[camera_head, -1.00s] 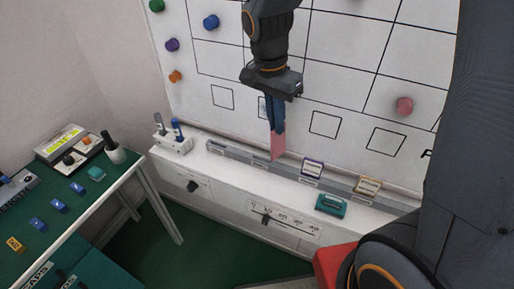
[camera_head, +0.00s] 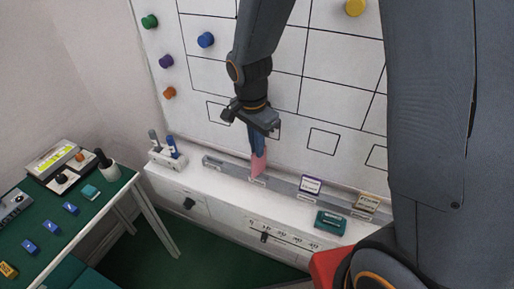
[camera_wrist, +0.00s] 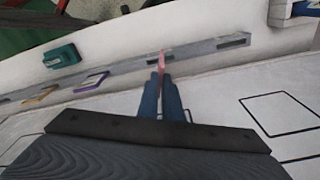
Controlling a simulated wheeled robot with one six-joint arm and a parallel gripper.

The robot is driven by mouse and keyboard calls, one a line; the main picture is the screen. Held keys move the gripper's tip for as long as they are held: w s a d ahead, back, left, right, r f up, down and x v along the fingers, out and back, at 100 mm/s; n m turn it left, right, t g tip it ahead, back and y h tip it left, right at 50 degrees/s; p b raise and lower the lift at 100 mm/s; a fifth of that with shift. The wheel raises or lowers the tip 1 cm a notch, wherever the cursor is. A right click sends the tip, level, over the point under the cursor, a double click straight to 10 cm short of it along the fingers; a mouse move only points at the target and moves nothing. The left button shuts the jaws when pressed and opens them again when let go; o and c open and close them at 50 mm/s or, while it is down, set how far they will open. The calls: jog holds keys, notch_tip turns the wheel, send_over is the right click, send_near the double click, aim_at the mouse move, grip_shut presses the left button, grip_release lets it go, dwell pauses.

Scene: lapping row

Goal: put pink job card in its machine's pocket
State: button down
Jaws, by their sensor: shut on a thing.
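My gripper (camera_head: 257,145) is shut on the pink job card (camera_head: 259,164), which hangs below its blue fingers. In the wrist view the pink card (camera_wrist: 162,60) shows edge-on between the fingertips (camera_wrist: 161,82). The card's lower edge is at the grey pocket rail (camera_head: 228,168) on the white ledge; I cannot tell whether it is inside a slot. In the wrist view the rail (camera_wrist: 205,46) has a dark open slot (camera_wrist: 234,42) right of the card. A purple-edged card (camera_head: 311,185) and a tan-edged card (camera_head: 367,202) stand along the rail to the right.
A whiteboard (camera_head: 330,105) with drawn squares and coloured magnets rises behind the rail. A teal object (camera_head: 330,222) lies on the ledge in front. A pen holder (camera_head: 166,158) stands at the ledge's left end. A green-topped bench (camera_head: 50,215) is at left.

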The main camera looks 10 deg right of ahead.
jog(key=shift+s+f, duration=0.1)
jog(key=shift+f, duration=0.45)
jog(key=c, duration=1.9)
grip_release()
jog(key=shift+c, duration=0.2)
jog(key=shift+r, duration=0.15)
notch_tip(320, 180, up, 10)
jog(key=r+b, duration=0.1)
jog(key=b, duration=0.2)
jog(key=s+d+f+n, duration=0.6)
jog(key=s+d+n, duration=0.3)
jog(key=n, duration=0.2)
jog(key=shift+d+f+t+y, duration=0.2)
jog(key=shift+f+t+y, duration=0.2)
